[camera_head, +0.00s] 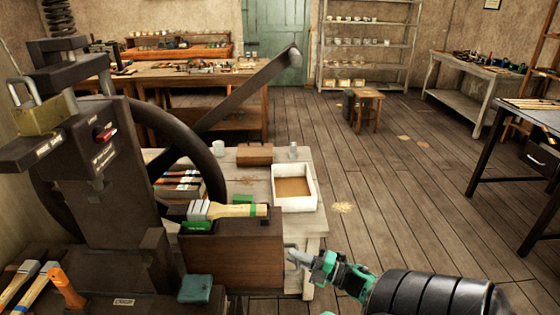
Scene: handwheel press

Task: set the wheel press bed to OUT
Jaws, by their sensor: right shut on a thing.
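The dark wheel press (112,190) fills the left side, with a large black handwheel (218,150) behind its column and a long lever arm (250,92) slanting up to the right. At its right front is a brown box-like part (235,262) with a metal handle (290,250) on its right side; it may be the bed. My right gripper (298,257) comes in from the lower right and is shut on that handle. No readable bed position mark shows. My left gripper is not in view.
A brush with a wooden handle (238,210) lies on top of the brown part. Behind stands a pale table with a white tray (313,197).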

